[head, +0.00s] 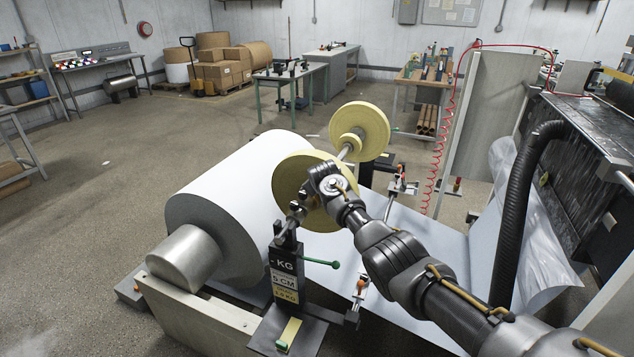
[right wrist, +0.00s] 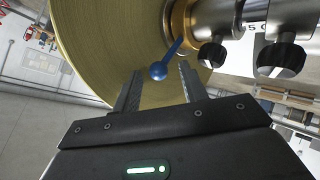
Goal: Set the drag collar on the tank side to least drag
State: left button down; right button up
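The drag collar (right wrist: 181,32) is a brass ring on a shaft in the right wrist view, against a large yellow disc (right wrist: 105,38). A blue lever with a ball end (right wrist: 158,72) slants down from it to the left. My right gripper (right wrist: 160,75) is open, and the ball shows between its two fingertips. I cannot tell whether either finger touches it. In the head view my right arm (head: 390,255) reaches to the nearer yellow disc (head: 290,178); it hides the collar and lever there. My left gripper is not in view.
Two black knobs (right wrist: 276,59) sit on the shaft beside the collar. A large white paper roll (head: 225,195) lies left of the disc. A black stand (head: 287,275) with a green handle (head: 322,262) supports the shaft end. A second yellow disc (head: 362,125) stands farther along the shaft.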

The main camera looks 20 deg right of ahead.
jog(key=shift+s+d, duration=0.1)
jog(key=b+v, duration=0.1)
jog(key=v, duration=0.9)
jog(key=shift+s+r, duration=0.2)
jog(key=shift+r, duration=0.1)
